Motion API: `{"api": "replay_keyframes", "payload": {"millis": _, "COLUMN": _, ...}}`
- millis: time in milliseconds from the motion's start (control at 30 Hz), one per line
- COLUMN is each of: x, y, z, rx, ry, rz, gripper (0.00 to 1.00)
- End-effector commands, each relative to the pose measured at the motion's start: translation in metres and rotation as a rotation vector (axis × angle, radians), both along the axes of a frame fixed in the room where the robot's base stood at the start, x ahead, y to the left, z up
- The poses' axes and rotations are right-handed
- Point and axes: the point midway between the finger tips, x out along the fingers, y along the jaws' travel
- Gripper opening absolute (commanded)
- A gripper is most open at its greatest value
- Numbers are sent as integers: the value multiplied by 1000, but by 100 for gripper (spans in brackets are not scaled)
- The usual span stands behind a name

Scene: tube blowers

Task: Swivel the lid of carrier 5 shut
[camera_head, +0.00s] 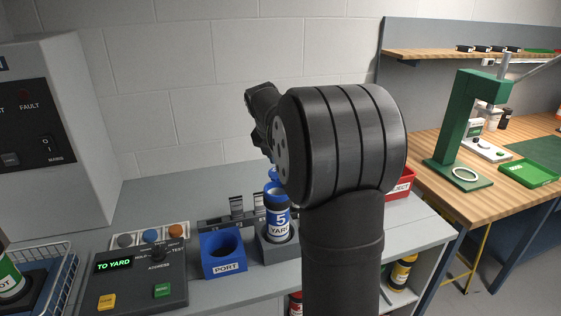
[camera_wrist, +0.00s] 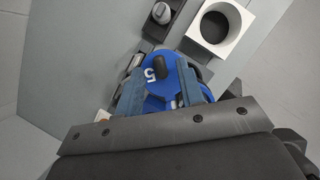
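Carrier 5 (camera_head: 279,224), a dark blue canister marked "5 YARD", stands upright in a grey holder (camera_head: 277,250) in the head view. Its blue lid (camera_head: 272,176) is partly hidden by my arm there. In the wrist view the blue lid (camera_wrist: 153,84) carries a white 5 and a black knob. A dark round edge (camera_wrist: 203,72) shows right of the lid, so it looks not fully aligned with the body. My gripper (camera_wrist: 161,82) has its fingers apart over the lid, one on each side. Contact with the lid is unclear.
The blue PORT block (camera_head: 223,252) stands just left of the carrier. A control box (camera_head: 135,277) reading "TO YARD" is further left. A red REJECT bin (camera_head: 401,184) is at right behind my arm. A white block with a round hole (camera_wrist: 237,43) shows in the wrist view.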

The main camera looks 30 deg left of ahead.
Motion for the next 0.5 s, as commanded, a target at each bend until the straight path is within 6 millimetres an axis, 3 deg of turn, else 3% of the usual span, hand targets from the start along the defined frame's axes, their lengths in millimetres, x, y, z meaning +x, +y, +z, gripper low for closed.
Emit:
{"api": "replay_keyframes", "payload": {"millis": 167, "x": 4, "y": 0, "z": -11, "rx": 0, "ry": 0, "rz": -1, "gripper": 35}}
{"api": "replay_keyframes", "payload": {"millis": 433, "x": 5, "y": 0, "z": -12, "rx": 0, "ry": 0, "rz": -1, "gripper": 35}}
{"api": "replay_keyframes", "payload": {"millis": 500, "x": 5, "y": 0, "z": -12, "rx": 0, "ry": 0, "rz": -1, "gripper": 23}}
